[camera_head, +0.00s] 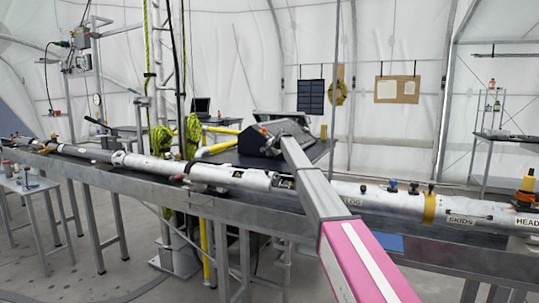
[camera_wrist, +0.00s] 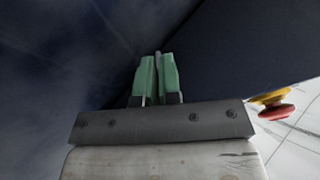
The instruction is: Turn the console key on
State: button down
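The dark console (camera_head: 255,146) stands behind the long metal bench in the head view, with its sloped face towards my arm. My arm reaches to it, and its end hides much of the console's top. In the wrist view my gripper (camera_wrist: 158,66) has its two green fingers close together, against a dark surface. A thin grey piece (camera_wrist: 158,60), which looks like the console key, stands between the fingertips. They seem to press on it from both sides. The key's turn position cannot be told. A red and yellow push button (camera_wrist: 272,104) is to the right of the fingers.
The long bench (camera_head: 130,174) carries a string of white and grey tubes (camera_head: 380,200) between me and the console. Yellow pipes (camera_head: 222,130) and hanging hoses (camera_head: 192,130) are left of the console. A laptop (camera_head: 200,107) stands on a table behind.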

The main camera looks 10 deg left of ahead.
jog(key=c, duration=1.3)
grip_release()
jog(key=shift+r, duration=0.55)
notch_tip(320, 180, up, 3)
jog(key=s+a+r, duration=0.4)
jog(key=s+a, duration=0.1)
jog(key=s+a+r, duration=0.3)
jog(key=shift+s, duration=0.25)
jog(key=shift+d, duration=0.1)
